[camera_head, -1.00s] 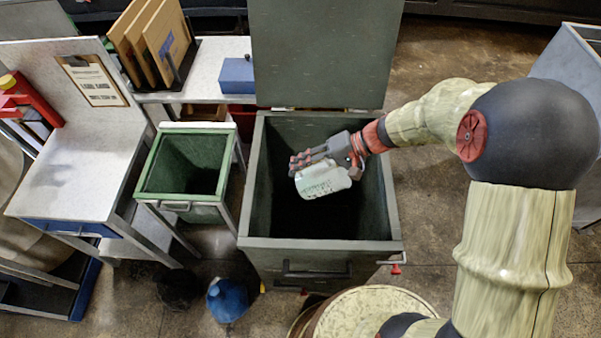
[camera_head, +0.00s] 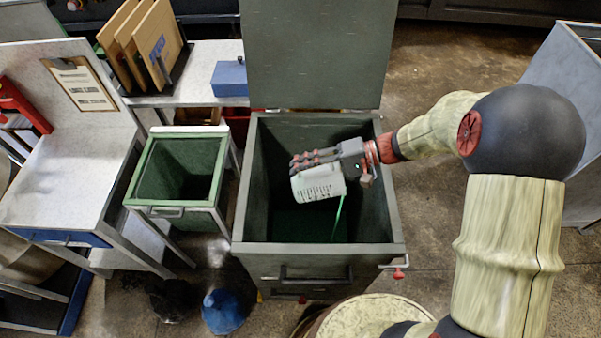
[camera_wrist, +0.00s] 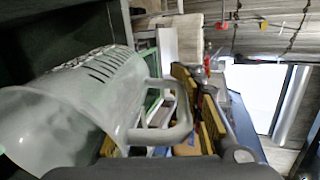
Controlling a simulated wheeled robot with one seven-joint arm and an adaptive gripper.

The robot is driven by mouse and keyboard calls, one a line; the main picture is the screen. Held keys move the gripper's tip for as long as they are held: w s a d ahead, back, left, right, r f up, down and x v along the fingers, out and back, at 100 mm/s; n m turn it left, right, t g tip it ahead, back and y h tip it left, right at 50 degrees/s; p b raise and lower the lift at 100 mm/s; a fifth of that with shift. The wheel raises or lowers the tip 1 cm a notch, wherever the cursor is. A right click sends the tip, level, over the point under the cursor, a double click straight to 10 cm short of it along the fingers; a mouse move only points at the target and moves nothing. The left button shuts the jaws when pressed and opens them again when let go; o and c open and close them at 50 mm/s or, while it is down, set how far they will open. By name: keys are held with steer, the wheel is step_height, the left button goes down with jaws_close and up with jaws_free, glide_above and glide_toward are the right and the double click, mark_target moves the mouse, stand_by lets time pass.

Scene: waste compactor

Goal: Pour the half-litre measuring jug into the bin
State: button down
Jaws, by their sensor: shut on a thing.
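The measuring jug (camera_head: 318,184) is whitish and translucent, with dark scale marks. It is held tilted inside the mouth of the large dark grey-green bin (camera_head: 320,250), whose lid stands open behind it. A thin green stream (camera_head: 338,220) runs from the jug's right side down into the bin. The bin's floor looks greenish. My gripper (camera_head: 300,162) is shut on the jug and lies along its upper side. In the wrist view the jug (camera_wrist: 75,100) fills the left, with its handle (camera_wrist: 180,125) toward the middle. What is left inside the jug cannot be seen.
A smaller green-rimmed bin (camera_head: 180,214) stands close on the left. Beyond it is a white worktable (camera_head: 60,195) with a clipboard. Boards in a rack (camera_head: 150,45) and a blue box (camera_head: 229,78) sit behind. A blue object (camera_head: 223,312) lies on the floor in front.

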mark_target(316, 172)
steer(key=shift+d+f+y+b, duration=0.2)
steer(key=shift+d+y+b, duration=0.2)
steer(key=shift+y+b, duration=0.55)
steer(key=shift+d+f+y+b, duration=0.3)
steer(key=shift+y+b, duration=0.35)
steer(key=shift+b, duration=0.6)
steer(key=shift+w+d+r+y+b, duration=0.1)
steer(key=shift+d+r+y+b, duration=0.55)
steer(key=shift+y, duration=0.35)
steer(key=shift+d+r+y+b, duration=0.5)
steer(key=shift+r+y+b, duration=0.1)
steer(key=shift+y, duration=0.4)
